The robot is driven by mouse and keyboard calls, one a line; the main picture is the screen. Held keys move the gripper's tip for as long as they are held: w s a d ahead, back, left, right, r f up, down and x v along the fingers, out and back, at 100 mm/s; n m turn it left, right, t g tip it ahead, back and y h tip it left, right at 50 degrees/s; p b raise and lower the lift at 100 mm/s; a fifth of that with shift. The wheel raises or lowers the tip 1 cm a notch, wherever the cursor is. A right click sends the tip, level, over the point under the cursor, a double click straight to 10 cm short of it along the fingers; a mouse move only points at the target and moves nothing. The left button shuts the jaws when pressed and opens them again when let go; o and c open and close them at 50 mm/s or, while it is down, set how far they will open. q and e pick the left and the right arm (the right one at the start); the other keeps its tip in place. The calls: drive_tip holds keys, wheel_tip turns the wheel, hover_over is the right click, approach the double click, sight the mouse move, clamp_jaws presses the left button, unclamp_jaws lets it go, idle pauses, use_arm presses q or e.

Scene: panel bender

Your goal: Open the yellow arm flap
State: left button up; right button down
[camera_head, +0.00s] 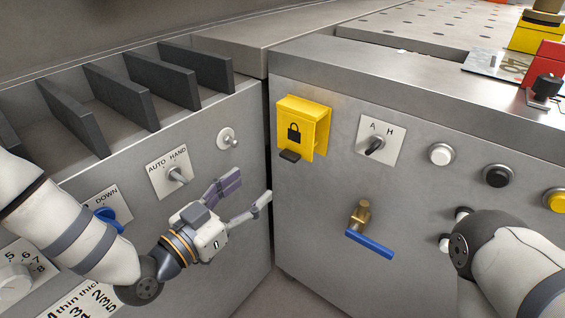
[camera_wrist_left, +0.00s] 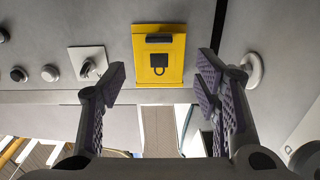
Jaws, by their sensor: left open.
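The yellow flap (camera_head: 308,112) with a black padlock mark and a dark tab (camera_head: 290,155) at its lower edge is on the right cabinet's front, near the top left corner. It hangs down against its mount. It also shows upside down in the left wrist view (camera_wrist_left: 171,72), between and beyond the fingers. My left gripper (camera_head: 247,190) is open and empty, left of and below the flap, apart from it. In the left wrist view my left gripper (camera_wrist_left: 163,72) has its fingers wide apart.
A lever switch (camera_head: 375,145) and push buttons (camera_head: 441,154) are right of the flap. A blue-handled valve (camera_head: 370,243) sits below. A round knob (camera_head: 227,138) and AUTO/HAND switch (camera_head: 178,176) are on the left cabinet. A dark gap (camera_head: 268,165) separates the cabinets.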

sight(286, 158)
use_arm(q)
drive_tip(key=b+x, duration=0.1)
drive_tip(key=x, duration=1)
drive_tip(key=shift+w+d, duration=0.1)
drive_tip(key=shift+d, duration=0.05)
drive_tip(key=shift+r, duration=0.1)
clamp_jaws()
